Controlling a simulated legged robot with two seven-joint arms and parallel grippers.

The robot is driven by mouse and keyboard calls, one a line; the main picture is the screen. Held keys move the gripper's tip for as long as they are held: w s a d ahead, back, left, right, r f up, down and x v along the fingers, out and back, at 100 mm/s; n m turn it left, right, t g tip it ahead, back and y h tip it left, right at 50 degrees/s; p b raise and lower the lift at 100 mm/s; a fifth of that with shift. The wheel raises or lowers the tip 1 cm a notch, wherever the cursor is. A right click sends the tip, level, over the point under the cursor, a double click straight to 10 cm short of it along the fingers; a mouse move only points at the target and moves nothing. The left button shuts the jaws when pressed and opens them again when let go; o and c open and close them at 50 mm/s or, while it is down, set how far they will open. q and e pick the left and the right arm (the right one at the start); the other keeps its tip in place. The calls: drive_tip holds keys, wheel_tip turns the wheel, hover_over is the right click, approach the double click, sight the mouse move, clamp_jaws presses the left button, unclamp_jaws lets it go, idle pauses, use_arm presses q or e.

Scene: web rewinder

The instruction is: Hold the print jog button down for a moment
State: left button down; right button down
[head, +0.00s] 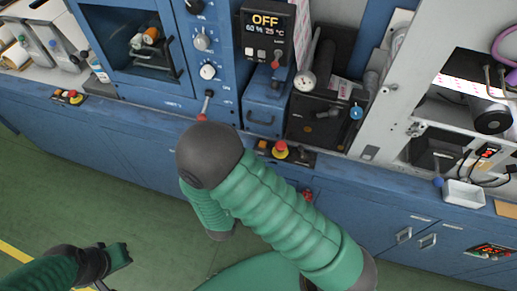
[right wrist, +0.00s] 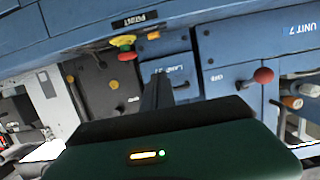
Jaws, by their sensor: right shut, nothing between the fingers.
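The PRINT label (right wrist: 135,20) is on the blue ledge in the right wrist view. By it are a red mushroom button (right wrist: 127,56) with yellow around it and a small orange button (right wrist: 153,35). The same control box shows in the head view with its red button (head: 280,150) and orange button (head: 262,145). I cannot tell which one is the jog button. My right gripper (right wrist: 160,82) is shut and empty, its fingers apart from the buttons in the picture. My own arm hides it in the head view. My left gripper (head: 120,256) hangs low over the floor; its fingers are unclear.
A red-knobbed lever (right wrist: 263,76) stands out to the right in the wrist view. Another button box (head: 70,97) is at the left of the ledge. A display (head: 265,20) reads OFF. The green floor (head: 70,180) at the left is clear.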

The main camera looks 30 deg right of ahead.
hover_over(259, 146)
drive_tip(key=s, duration=0.1)
drive_tip(key=f, duration=0.2)
drive_tip(key=shift+s+a+f+p, duration=0.2)
drive_tip(key=shift+f+p, duration=0.1)
drive_tip(key=shift+p, duration=0.05)
wheel_tip(259, 146, down, 3)
drive_tip(key=shift+r, duration=0.1)
drive_tip(key=shift+f, duration=0.45)
use_arm(q)
drive_tip(key=shift+a+r, duration=0.3)
use_arm(e)
drive_tip(key=shift+a, duration=0.2)
drive_tip(key=shift+s, duration=0.1)
